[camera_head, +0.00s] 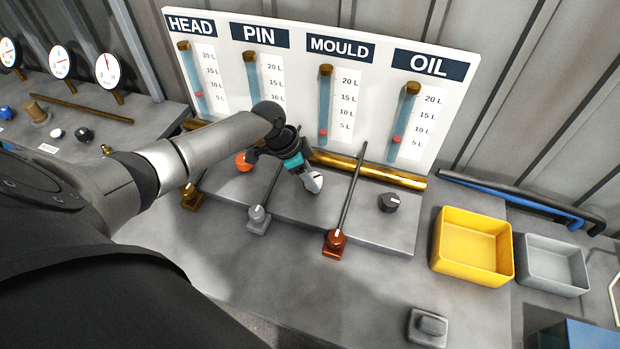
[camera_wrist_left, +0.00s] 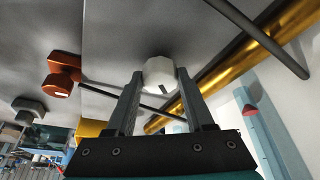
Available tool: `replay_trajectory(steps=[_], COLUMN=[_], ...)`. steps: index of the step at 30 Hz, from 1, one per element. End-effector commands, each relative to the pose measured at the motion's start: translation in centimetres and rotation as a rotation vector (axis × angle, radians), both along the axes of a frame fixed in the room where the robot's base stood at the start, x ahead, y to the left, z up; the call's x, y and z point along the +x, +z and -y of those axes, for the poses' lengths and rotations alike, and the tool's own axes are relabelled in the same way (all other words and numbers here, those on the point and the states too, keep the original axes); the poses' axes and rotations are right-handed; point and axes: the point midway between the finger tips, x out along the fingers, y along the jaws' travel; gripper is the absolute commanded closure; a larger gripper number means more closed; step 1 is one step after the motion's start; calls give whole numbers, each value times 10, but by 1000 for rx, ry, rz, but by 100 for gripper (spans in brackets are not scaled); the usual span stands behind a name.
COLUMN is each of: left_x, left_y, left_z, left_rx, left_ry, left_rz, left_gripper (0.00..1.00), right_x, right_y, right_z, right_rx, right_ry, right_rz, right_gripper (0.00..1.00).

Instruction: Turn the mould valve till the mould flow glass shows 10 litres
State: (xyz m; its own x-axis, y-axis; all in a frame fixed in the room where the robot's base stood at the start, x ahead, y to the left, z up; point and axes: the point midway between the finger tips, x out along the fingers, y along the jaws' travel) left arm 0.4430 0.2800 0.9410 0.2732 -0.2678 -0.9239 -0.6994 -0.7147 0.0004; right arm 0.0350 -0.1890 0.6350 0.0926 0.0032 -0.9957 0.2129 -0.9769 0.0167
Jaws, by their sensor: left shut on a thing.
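The mould flow glass (camera_head: 324,105) is a blue tube on the white panel under the MOULD label. Its red float (camera_head: 322,133) sits low, a little below the 5 L mark. Below this glass is a white faceted knob (camera_head: 314,184), which I take for the mould valve; it also shows in the left wrist view (camera_wrist_left: 159,74). My left gripper (camera_head: 302,170) is shut on this knob, with one finger on each side in the left wrist view (camera_wrist_left: 160,98). The gripper partly covers the knob in the head view. My right gripper is not in view.
An orange knob (camera_head: 243,161) and a black knob (camera_head: 390,202) flank the white one. Long rods rise from a grey base (camera_head: 258,219) and a copper base (camera_head: 335,242). A brass pipe (camera_head: 370,171) runs along the panel foot. A yellow bin (camera_head: 441,243) stands right.

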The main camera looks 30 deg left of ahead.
Motion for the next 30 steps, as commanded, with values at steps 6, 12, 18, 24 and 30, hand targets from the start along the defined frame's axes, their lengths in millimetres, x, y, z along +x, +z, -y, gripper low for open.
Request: replay_trajectory(steps=[6, 12, 18, 24, 30], left_x=[3, 4, 6, 7, 7], left_y=[-3, -4, -3, -2, -2], left_z=[-2, -2, -2, -3, -3], left_rx=[0, -1, -1, 0, 0], left_ry=[-192, -381, -560, -708, -809], left_rz=[2, 2, 2, 2, 1], left_gripper=[100, 100, 100, 100, 100], right_x=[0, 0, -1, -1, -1], right_y=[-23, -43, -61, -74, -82], right_z=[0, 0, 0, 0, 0], right_rx=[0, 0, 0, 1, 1], right_ry=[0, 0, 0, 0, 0], right_rz=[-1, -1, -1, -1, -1], right_gripper=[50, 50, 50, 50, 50])
